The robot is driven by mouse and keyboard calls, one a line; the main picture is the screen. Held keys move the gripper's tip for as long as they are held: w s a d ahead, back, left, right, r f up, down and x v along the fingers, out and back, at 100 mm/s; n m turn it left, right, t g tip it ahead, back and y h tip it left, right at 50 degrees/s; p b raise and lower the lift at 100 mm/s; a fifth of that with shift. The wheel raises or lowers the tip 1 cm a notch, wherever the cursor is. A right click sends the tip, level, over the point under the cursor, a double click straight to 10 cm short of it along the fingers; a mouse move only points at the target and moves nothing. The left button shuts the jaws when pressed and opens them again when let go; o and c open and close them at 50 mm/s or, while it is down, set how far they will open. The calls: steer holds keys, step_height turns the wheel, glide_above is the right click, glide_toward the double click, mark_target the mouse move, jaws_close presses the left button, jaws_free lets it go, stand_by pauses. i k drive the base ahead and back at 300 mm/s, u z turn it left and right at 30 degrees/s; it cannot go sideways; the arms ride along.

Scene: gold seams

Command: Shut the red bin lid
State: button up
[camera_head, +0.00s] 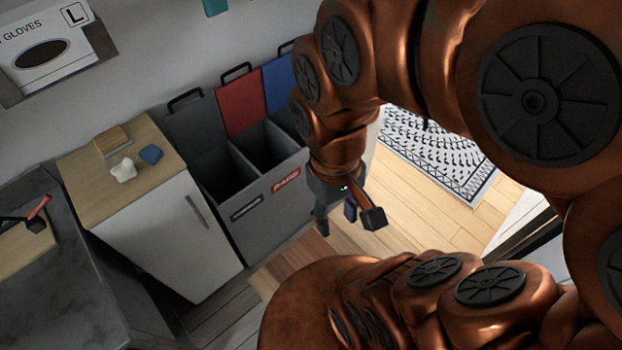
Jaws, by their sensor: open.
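The red bin lid (240,99) stands raised at the back of a grey sorting bin (256,218), leaning near the wall, with a black handle at its top. The compartment below it is open and dark inside. A grey lid (192,121) to its left and a blue lid (279,83) to its right are also raised; my arm partly hides the blue one. My gripper (345,222) is open and empty. In the picture it is to the right of the bin's front and below the red lid. I cannot tell its exact distance from the bin.
A white cabinet (178,243) with a wooden top stands left of the bin, holding small objects. A dark counter (62,285) is at far left. A patterned rug (432,150) lies behind my arm. Wooden floor (395,232) is free right of the bin.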

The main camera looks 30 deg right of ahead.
mark_target(240, 100)
steer(key=z, duration=0.2)
steer(key=k, duration=0.9)
steer(key=u, duration=1.25)
